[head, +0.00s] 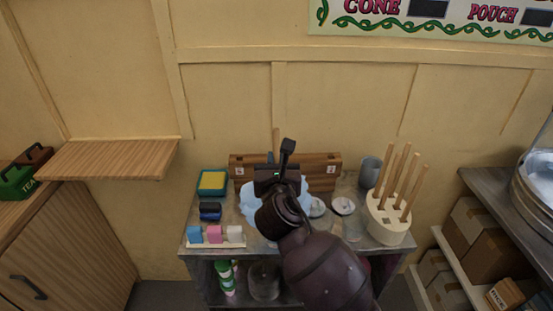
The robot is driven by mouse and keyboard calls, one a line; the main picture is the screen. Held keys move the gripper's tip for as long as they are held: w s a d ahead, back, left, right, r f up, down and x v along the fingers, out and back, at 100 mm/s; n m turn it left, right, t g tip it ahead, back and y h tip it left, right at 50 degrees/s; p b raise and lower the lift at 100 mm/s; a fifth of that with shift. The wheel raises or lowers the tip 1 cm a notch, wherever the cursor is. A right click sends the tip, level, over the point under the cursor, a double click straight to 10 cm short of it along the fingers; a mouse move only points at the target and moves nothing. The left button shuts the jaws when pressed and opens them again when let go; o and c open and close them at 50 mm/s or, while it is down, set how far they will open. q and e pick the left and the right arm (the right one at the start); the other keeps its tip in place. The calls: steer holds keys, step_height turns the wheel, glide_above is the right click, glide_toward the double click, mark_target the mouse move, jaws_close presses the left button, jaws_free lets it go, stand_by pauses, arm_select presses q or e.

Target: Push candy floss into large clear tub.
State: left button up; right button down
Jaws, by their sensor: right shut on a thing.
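A pale blue fluffy mass of candy floss (248,200) shows at the middle of the small grey table, partly hidden behind my right gripper and forearm. A thin wooden stick (276,139) rises upright just behind the gripper. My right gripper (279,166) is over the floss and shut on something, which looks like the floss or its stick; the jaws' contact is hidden. A clear tub (354,228) seems to stand right of my arm, faint and partly covered. Whether another tub is around the floss cannot be told. My left gripper is out of view.
A grey cup (370,171), small white dishes (343,205), a yellow sponge tray (212,182) and coloured blocks (215,234) crowd the top. A wooden rack (322,172) lines the back.

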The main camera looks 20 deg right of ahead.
stand_by(0.3)
steer(key=shift+p, duration=0.6)
steer(key=shift+f, duration=0.15)
steer(key=shift+f+b, duration=2.3)
steer(key=shift+f, duration=2.4)
